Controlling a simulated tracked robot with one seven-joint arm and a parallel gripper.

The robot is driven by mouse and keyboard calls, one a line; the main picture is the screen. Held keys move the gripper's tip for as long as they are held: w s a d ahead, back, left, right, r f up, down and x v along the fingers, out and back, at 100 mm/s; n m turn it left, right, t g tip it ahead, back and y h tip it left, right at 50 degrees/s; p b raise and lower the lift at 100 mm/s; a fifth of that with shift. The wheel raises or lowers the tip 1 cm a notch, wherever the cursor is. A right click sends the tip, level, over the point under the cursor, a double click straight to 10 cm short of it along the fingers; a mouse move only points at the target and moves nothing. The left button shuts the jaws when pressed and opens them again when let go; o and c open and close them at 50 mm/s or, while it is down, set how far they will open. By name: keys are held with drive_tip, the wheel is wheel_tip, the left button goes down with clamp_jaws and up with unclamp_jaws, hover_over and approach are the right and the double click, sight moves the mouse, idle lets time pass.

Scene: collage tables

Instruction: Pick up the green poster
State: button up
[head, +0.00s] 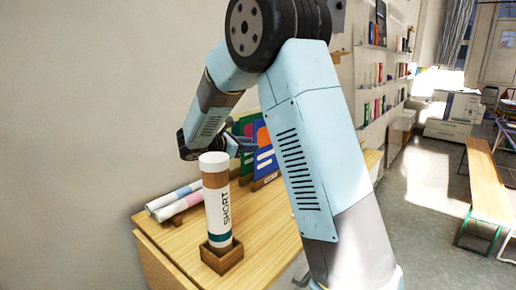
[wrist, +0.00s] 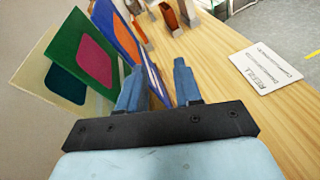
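The green poster (wrist: 72,32), with a pink rounded patch, stands upright among other posters at the left of the wrist view. A cream poster with a dark teal patch (wrist: 40,70) is on its left, and a blue poster with an orange patch (wrist: 118,28) is on its right. In the head view the green poster (head: 247,125) shows partly behind the blue one. My gripper (wrist: 157,82) is open, its fingers apart, to the right of the green poster. It also shows small beside the posters in the head view (head: 242,145). I see nothing gripped.
A white tube marked SHORT (head: 218,205) stands in a wooden holder (head: 222,256) at the table's front. Rolled posters (head: 175,200) lie by the wall. A printed card (wrist: 265,72) lies on the wooden table (wrist: 215,50), with bare wood around it.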

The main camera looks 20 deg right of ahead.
drive_tip(key=w+a+f+n+t+h, duration=0.1)
drive_tip(key=w+a+f+n+t, duration=0.35)
drive_tip(key=w+a, duration=0.25)
drive_tip(key=x, duration=1.3)
drive_tip(key=shift+w+f, duration=0.2)
drive_tip(key=shift+f, duration=0.05)
drive_tip(key=shift+d+n+g, duration=0.1)
drive_tip(key=shift+n+g, duration=0.15)
clamp_jaws()
